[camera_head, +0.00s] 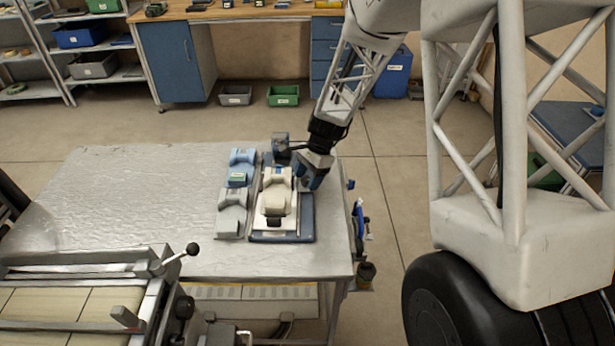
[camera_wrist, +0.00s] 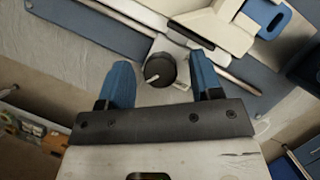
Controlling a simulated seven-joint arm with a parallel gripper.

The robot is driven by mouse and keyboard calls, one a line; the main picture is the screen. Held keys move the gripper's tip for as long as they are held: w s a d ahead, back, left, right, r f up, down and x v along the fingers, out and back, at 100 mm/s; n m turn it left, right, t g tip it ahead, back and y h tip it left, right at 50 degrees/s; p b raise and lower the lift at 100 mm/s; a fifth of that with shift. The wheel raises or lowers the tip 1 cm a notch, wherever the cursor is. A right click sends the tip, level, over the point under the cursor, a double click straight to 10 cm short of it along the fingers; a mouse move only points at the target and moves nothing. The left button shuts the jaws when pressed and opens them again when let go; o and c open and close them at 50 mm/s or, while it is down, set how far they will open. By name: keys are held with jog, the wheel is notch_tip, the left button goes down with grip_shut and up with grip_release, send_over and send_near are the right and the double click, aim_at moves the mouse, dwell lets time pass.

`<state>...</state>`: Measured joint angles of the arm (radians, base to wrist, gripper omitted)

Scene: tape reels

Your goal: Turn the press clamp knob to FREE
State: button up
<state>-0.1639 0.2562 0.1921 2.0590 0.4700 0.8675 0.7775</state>
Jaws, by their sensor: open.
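The black round knob (camera_wrist: 161,69) with a pale pointer mark shows in the wrist view. The pointer lies toward the knob's lower left; no FREE label is readable. My gripper (camera_wrist: 160,60) is open, with one blue finger on each side of the knob and gaps between; I cannot tell whether the fingertips reach its depth. In the head view my gripper (camera_head: 314,178) is low at the right side of the cream press (camera_head: 275,182) on its dark blue base (camera_head: 306,222). The knob is not distinguishable there.
A grey block (camera_head: 232,215) and a light blue block (camera_head: 241,163) stand left of the press. The left part of the metal table (camera_head: 120,195) is clear. A machine with a ball-ended lever (camera_head: 190,249) stands at the front left. The table's right edge is close to my gripper.

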jog(key=shift+c, duration=0.3)
jog(key=c, duration=0.9)
jog(key=shift+o, duration=0.2)
jog(key=shift+n, duration=0.4)
jog(key=n+g+h, duration=0.1)
jog(key=n, duration=0.3)
jog(key=shift+a, duration=0.1)
jog(key=n+h, duration=0.1)
jog(key=n, duration=0.1)
jog(key=n+h, duration=0.1)
jog(key=n, duration=0.2)
jog(key=shift+w+g, duration=0.1)
jog(key=shift+g, duration=0.3)
jog(key=n+h, duration=0.1)
jog(key=n, duration=0.3)
jog(key=shift+a+h, duration=0.15)
jog(key=shift+h, duration=0.25)
jog(key=n, duration=0.2)
jog(key=n+t+h, duration=0.1)
jog(key=n, duration=0.2)
jog(key=shift+h, duration=0.3)
